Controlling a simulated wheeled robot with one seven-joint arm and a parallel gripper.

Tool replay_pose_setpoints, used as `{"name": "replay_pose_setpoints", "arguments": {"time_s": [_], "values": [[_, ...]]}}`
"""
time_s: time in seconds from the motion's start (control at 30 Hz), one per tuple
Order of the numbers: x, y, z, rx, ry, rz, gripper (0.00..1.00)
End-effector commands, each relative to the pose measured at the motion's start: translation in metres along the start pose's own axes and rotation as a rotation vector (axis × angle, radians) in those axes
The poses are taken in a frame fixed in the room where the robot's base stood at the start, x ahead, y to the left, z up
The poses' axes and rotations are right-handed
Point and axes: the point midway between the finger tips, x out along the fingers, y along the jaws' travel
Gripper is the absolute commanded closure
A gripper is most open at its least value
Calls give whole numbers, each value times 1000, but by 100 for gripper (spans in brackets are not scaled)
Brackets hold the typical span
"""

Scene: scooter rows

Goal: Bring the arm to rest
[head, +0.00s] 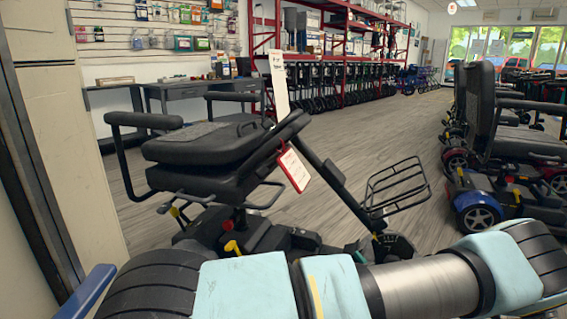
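My arm (420,285) lies across the bottom of the head view, with pale blue covers, black ribbed sections and a bare metal band. It runs from the lower left to the right edge, and both ends are cut off by the frame. My gripper is not in view, so I cannot see its fingers or whether it holds anything. The arm hides the lower part of the nearest scooter.
A black mobility scooter (215,150) with a red-edged tag (294,169) and a wire basket (395,187) stands just beyond my arm. More scooters (495,190) line the right. A pale wall edge (70,120) is close on the left. Open floor (400,140) runs between.

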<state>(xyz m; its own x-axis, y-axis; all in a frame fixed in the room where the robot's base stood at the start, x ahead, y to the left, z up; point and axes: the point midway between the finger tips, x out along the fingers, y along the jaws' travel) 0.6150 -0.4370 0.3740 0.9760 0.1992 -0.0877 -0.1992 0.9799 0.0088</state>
Motion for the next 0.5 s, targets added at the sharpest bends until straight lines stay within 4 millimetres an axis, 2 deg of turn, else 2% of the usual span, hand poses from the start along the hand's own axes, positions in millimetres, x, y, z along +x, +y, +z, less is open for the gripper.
{"name": "replay_pose_setpoints", "arguments": {"time_s": [0.03,0.1,0.2,0.3,0.4,0.5], "values": [[12,30,15,-76,40,129,3],[20,70,28,-177,94,299,3],[20,122,44,-328,167,528,3],[11,167,58,-487,236,744,3],[-4,203,72,-655,297,944,3],[-23,230,86,-833,353,1127,3]]}}
